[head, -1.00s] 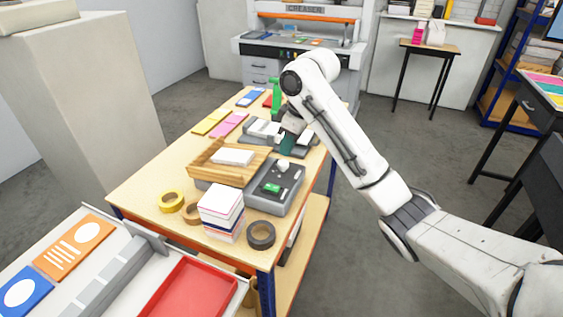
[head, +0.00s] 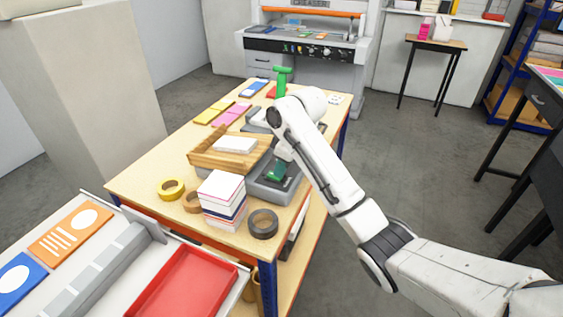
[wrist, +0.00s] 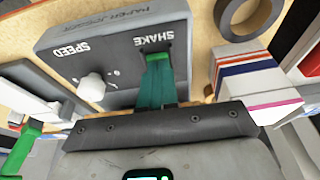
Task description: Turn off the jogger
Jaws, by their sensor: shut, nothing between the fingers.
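The paper jogger is a grey box (head: 264,192) with a wooden tray (head: 201,161) on it, standing on the worktable. In the wrist view its panel (wrist: 115,45) carries the words SPEED and SHAKE and a white speed knob (wrist: 93,86). My gripper (head: 275,174) is over this panel, its green fingers pointing down.
A paper stack (head: 222,198), a black tape roll (head: 263,222) and a yellow tape roll (head: 171,189) stand near the jogger. A green-handled tool (head: 282,80) stands at the table's far end. A red tray (head: 185,285) lies in the front. Floor at right is open.

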